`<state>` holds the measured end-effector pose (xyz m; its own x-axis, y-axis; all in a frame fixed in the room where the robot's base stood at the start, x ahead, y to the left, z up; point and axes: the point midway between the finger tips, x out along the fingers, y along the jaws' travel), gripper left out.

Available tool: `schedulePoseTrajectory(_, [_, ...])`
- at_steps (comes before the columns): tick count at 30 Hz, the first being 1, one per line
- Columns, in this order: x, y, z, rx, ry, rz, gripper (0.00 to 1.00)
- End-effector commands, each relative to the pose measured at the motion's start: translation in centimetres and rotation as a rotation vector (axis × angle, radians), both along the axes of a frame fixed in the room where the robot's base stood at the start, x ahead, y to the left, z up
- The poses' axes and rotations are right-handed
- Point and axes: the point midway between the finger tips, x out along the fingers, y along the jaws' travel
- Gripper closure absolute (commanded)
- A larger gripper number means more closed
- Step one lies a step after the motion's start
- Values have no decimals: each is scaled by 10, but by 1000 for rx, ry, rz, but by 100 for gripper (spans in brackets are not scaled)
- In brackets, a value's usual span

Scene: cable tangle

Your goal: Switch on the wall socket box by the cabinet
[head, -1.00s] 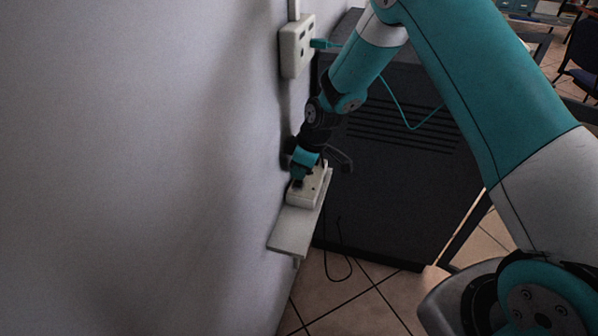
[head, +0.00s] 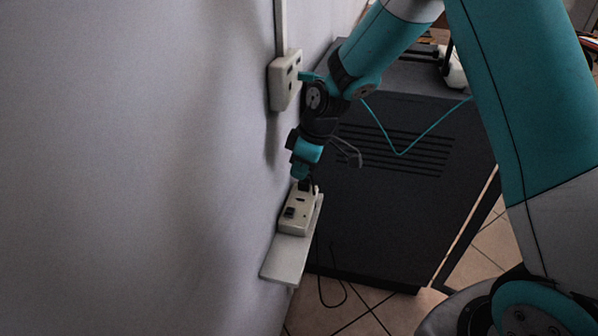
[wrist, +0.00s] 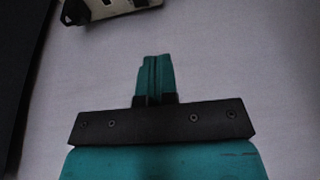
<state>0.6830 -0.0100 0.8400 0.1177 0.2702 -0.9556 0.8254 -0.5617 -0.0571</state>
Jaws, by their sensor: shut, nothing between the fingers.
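A cream wall socket box (head: 284,82) is fixed to the wall beside the dark cabinet (head: 400,200). A teal plug and cable (head: 400,152) run from it. A second cream socket box (head: 298,218) lies on a small shelf below, with a black switch (head: 289,212) near its left side and a black plug at its far end. My gripper (head: 300,176) is over that far end, its fingers shut and empty. Whether it touches the plug I cannot tell. In the wrist view, the shut teal fingers (wrist: 155,77) show against pale wall, and part of a cream box (wrist: 110,9) shows at the top edge.
The narrow shelf (head: 284,262) juts from the wall. A thin black cable (head: 322,285) hangs below it. A conduit (head: 281,28) runs up from the wall box. A light object (head: 454,68) stands on the cabinet top. Tiled floor (head: 390,318) is open below.

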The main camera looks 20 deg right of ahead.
Motion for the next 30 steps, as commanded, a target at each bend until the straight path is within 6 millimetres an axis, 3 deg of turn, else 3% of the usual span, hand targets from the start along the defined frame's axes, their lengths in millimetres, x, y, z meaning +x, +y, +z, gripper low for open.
schedulePoseTrajectory(9, [17,-12,-5,-3,-5,-7,100])
schedulePoseTrajectory(23, [19,-15,3,-6,-1,-7,100])
schedulePoseTrajectory(30, [22,-8,-22,-5,3,-6,100])
